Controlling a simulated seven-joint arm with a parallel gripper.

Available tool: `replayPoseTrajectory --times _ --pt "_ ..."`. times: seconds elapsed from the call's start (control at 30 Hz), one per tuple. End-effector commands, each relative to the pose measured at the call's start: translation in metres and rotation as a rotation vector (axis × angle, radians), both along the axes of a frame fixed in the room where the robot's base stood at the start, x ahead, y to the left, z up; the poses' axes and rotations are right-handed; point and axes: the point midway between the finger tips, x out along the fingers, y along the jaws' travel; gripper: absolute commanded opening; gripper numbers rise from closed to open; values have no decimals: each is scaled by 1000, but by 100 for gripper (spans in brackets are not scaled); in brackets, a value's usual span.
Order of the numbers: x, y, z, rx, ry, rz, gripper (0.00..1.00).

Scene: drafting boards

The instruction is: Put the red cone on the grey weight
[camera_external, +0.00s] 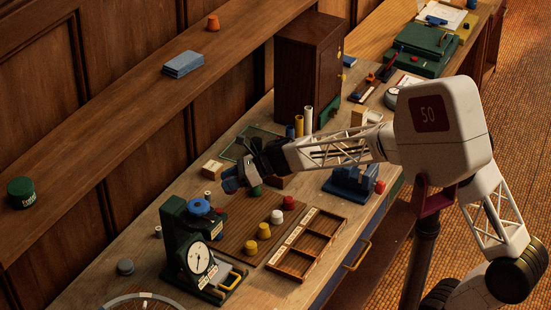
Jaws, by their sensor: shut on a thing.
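A small red piece (288,202), which looks like the red cone, stands at the right edge of the slatted wooden board. A small grey round weight (125,267) sits on the bench at the lower left, left of the dark green dial device. My gripper (232,181) is above the bench, behind and left of the red piece and far from the grey weight. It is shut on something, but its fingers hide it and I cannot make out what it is. A green piece (255,190) shows just beside and below the gripper.
The dark green dial device (183,240) with a blue top stands between the gripper and the grey weight. White (277,216) and yellow (264,231) pieces stand on the board (232,232). An empty compartment tray (320,231) lies to its right. A tall wooden cabinet (307,70) stands behind.

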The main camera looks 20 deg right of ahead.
Motion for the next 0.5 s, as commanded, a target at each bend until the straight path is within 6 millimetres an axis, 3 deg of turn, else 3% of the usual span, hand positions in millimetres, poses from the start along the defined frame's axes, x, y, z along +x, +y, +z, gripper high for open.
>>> replayPoseTrajectory --times 0.3,0.5 --pt "0 0 -47 1 -1 -1 15" --pt "0 0 -57 0 -3 0 15"
